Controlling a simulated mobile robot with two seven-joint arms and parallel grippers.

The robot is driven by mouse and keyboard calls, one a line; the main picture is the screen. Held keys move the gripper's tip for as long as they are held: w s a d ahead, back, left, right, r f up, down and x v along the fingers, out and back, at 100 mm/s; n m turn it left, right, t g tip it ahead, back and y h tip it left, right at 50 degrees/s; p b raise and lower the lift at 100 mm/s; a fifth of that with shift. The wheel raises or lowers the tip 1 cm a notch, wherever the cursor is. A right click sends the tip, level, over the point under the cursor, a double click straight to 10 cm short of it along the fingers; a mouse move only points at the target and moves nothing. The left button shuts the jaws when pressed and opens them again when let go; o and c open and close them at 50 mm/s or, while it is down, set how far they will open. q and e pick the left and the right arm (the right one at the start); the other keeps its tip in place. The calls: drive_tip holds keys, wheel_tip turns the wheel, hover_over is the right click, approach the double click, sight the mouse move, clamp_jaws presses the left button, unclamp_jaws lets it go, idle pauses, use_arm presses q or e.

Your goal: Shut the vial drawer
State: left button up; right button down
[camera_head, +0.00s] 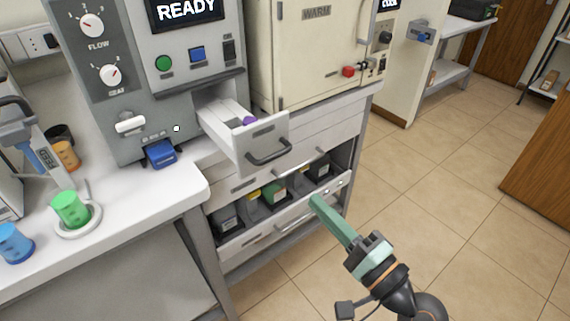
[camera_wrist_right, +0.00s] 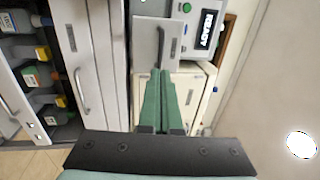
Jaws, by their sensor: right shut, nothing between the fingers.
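The vial drawer (camera_head: 262,146) stands pulled out of the grey machine with the READY screen. It has a white front, a dark handle and a small purple item (camera_head: 249,121) inside. Its front also shows in the right wrist view (camera_wrist_right: 144,38), beyond my fingertips. My right gripper (camera_head: 315,202) has long green fingers, shut and empty. In the head view its tips appear below and to the right of the drawer front, apart from it. In the wrist view the fingers (camera_wrist_right: 158,74) point toward the drawer front. My left gripper is not in view.
Below the counter, an open lower drawer (camera_head: 290,212) holds several dark bottles. A cream WARM cabinet (camera_head: 315,50) stands right of the machine. A blue item (camera_head: 160,153), a green cup (camera_head: 70,208) and a blue cup (camera_head: 14,243) sit at left. The tiled floor at right is clear.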

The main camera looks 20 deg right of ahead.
drive_tip(key=p+x, duration=0.3)
drive_tip(key=x, duration=0.6)
drive_tip(key=shift+r, duration=0.15)
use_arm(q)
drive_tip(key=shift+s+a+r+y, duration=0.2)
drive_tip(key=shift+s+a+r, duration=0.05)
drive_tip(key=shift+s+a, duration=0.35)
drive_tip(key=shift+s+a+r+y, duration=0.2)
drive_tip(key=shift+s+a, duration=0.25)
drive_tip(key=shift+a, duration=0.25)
use_arm(e)
drive_tip(key=shift+w+a, duration=0.2)
drive_tip(key=shift+w, duration=0.25)
